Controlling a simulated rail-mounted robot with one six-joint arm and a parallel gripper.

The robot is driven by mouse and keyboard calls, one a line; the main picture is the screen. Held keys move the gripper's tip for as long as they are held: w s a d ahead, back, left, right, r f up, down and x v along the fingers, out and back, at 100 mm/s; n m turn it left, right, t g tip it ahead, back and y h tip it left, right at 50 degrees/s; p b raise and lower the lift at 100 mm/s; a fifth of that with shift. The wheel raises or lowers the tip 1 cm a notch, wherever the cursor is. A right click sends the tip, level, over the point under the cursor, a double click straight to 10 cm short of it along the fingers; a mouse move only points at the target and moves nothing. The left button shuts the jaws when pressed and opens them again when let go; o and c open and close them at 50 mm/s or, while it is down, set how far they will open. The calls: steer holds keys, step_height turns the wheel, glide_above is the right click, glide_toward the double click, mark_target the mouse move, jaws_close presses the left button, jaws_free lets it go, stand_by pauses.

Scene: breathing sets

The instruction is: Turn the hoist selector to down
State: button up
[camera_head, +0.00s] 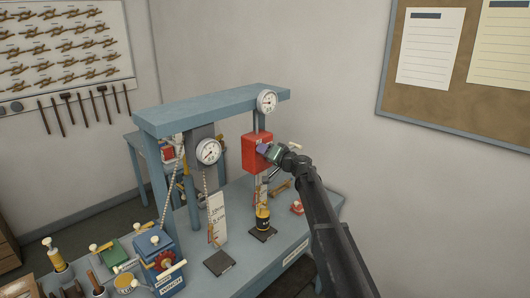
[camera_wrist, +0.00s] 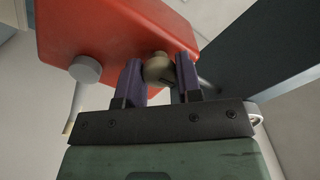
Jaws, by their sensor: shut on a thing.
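The red hoist box (camera_head: 250,158) hangs under the right part of the blue-grey overhead beam; it fills the top of the wrist view (camera_wrist: 100,30). My gripper (camera_head: 263,149) is at the box's right front side. In the wrist view, its two purple fingers (camera_wrist: 159,82) stand on either side of a brownish rounded knob (camera_wrist: 158,69) on the box, which I take to be the hoist selector. The fingers are shut on it. Any marks for the selector's position are not readable. A grey round hub (camera_wrist: 86,69) with a pale lever sits left of the fingers.
A dial gauge (camera_head: 266,101) is on the beam above the box, and another gauge (camera_head: 208,151) hangs to the left. A black-and-yellow weight (camera_head: 262,218) stands below the box. A blue winch box (camera_head: 158,262) is at the bench's left front. A post passes close on the right in the wrist view.

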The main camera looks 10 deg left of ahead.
steer(key=shift+m, duration=0.4)
steer(key=m, duration=1.7)
steer(key=shift+f, duration=0.15)
stand_by(0.4)
steer(key=o, duration=0.9)
steer(key=shift+o, duration=0.2)
